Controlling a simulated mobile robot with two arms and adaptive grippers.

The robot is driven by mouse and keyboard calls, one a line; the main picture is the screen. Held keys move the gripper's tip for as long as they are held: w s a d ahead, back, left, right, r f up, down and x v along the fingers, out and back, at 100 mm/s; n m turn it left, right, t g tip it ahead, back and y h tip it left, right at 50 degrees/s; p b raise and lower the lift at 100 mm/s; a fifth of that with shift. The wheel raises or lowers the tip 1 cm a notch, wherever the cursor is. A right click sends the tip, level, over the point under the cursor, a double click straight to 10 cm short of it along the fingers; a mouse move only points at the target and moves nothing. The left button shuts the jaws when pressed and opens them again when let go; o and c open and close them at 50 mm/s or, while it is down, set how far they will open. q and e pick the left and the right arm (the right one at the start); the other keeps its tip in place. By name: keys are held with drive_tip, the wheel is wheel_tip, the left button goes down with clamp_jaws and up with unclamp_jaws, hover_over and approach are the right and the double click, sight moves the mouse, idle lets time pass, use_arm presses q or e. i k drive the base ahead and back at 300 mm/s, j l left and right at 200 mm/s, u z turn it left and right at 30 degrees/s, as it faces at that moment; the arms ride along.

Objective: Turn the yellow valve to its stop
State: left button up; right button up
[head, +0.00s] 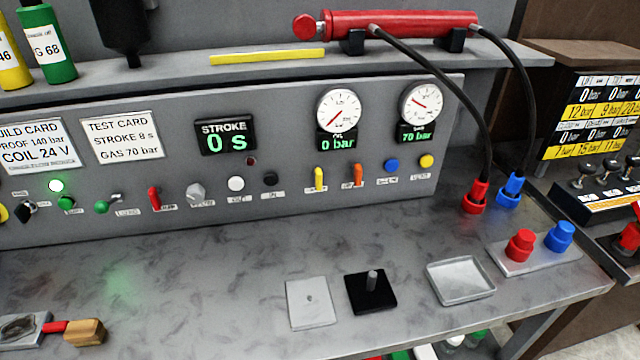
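The yellow valve (319,179) is a small yellow lever handle on the grey panel, below the round gauge marked 0 bar (338,110). Its handle stands about upright. An orange lever (358,175) sits just to its right, also about upright. The small labels beside both levers are too blurred to read. Neither of my grippers shows in the head view, and nothing touches the yellow valve.
A blue button (391,165) and a yellow button (426,161) sit right of the levers. Below lie a black block with a peg (385,292), a grey plate (309,317) and a shallow tray (460,293). Hoses (440,85) hang at right. Space before the valve is clear.

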sight(318, 175)
drive_tip(key=k+l+z, duration=0.25)
drive_tip(key=l+z, duration=0.2)
drive_tip(key=l, duration=0.2)
drive_tip(key=k+l+z, duration=0.25)
drive_tip(key=l, duration=0.15)
drive_tip(key=i, duration=0.05)
